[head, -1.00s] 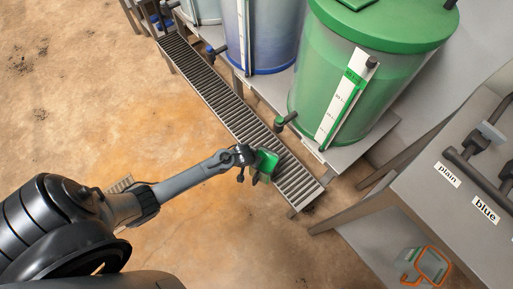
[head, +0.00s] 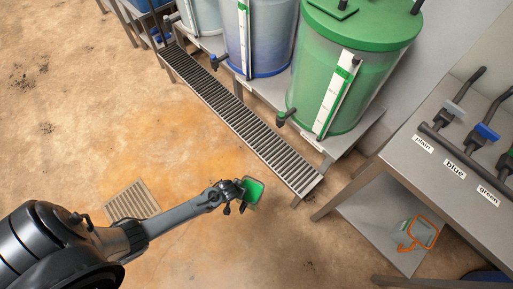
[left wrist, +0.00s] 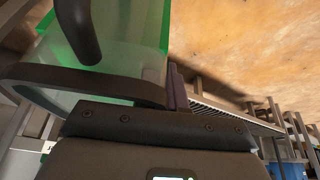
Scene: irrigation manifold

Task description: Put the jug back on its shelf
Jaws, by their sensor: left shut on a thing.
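The jug (head: 255,191) is a small translucent green-tinted vessel with a green rim. My left gripper (head: 236,192) is shut on it and holds it in front of the grating, with floor behind it in the head view. In the left wrist view the jug (left wrist: 128,40) fills the upper left, and a dark curved handle shows close to the jaws; the exact grip is partly hidden. A low grey shelf (head: 372,222) lies under the bench at right. My right gripper is not in view.
A second, clear jug with orange trim (head: 425,232) is on the low shelf. A slatted drain grating (head: 235,118) runs before the green tank (head: 345,85) and blue tank (head: 262,40). The bench (head: 400,170) has labelled taps above the shelf. The floor at left is open.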

